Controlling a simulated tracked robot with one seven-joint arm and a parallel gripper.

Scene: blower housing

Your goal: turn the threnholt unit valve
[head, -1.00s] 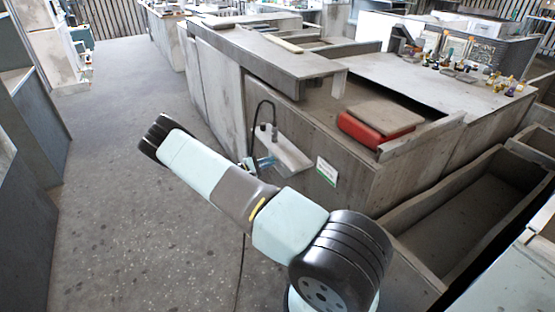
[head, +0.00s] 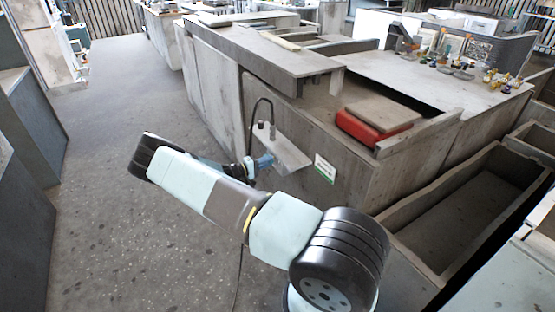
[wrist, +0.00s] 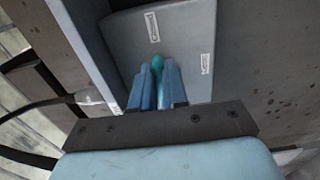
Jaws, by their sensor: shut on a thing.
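The unit is a grey box (head: 284,151) mounted on the side of the wooden bench in the head view. The wrist view shows its grey face (wrist: 188,32) with two small white labels. A teal valve handle (wrist: 157,64) stands out from that face. My gripper (wrist: 158,82) has its blue fingers on both sides of the handle and is shut on it. In the head view my gripper (head: 265,161) is at the box's left side. The fingers hide the lower part of the handle, and the handle is too small to make out in the head view.
A black cable (head: 251,112) loops up beside the box. A green and white sign (head: 325,168) is on the bench side, right of it. A red case (head: 372,130) lies on the bench. An open wooden trough (head: 455,215) is at right. The floor (head: 105,190) at left is clear.

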